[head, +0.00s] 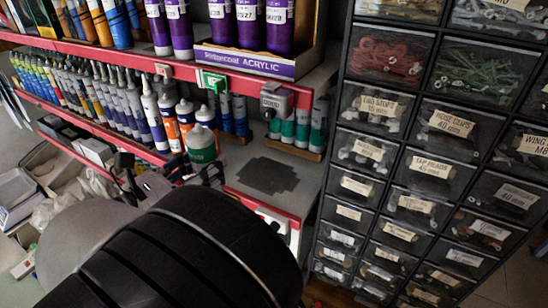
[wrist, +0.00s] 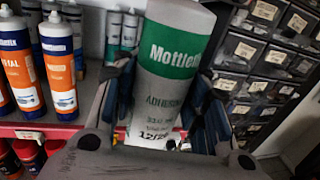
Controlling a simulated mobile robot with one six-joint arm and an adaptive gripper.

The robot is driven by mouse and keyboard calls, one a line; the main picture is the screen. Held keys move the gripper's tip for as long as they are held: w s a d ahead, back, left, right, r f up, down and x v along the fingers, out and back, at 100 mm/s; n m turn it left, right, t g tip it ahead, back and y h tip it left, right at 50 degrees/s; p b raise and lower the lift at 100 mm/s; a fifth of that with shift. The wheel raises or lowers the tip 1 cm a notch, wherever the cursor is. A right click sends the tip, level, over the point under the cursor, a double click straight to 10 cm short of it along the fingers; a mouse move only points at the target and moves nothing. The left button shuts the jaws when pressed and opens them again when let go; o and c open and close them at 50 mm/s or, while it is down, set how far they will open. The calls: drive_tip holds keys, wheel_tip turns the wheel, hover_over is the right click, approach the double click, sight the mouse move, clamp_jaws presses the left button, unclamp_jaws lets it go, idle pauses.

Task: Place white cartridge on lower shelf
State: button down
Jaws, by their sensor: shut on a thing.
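The white cartridge (head: 202,153) has a green label band and stands roughly upright between the fingers of my gripper (head: 178,176). In the wrist view the cartridge (wrist: 172,95) fills the middle, with a finger of my gripper (wrist: 165,105) pressed on each side. The lower shelf (head: 232,178) has a red front edge and a bare stretch with a dark patch right of the cartridge. The cartridge's base is hidden in the head view, so I cannot tell whether it touches the shelf.
Orange-and-white cartridges (head: 185,115) stand left of and behind the held one. Green-labelled cartridges (head: 288,128) stand at the back of the lower shelf. A grey device (head: 276,98) hangs at the upper shelf's edge. A drawer cabinet (head: 400,160) borders the right side.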

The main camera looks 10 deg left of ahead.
drive_tip(key=w+a+b+x, duration=0.2)
drive_tip(key=a+b+x, duration=0.1)
drive_tip(key=x, duration=1.5)
wheel_tip(320, 180, down, 7)
drive_tip(key=b, duration=0.3)
drive_tip(key=shift+s, duration=0.1)
drive_tip(key=c, duration=0.9)
unclamp_jaws()
drive_tip(key=shift+f, duration=0.15)
drive_tip(key=shift+c, duration=0.2)
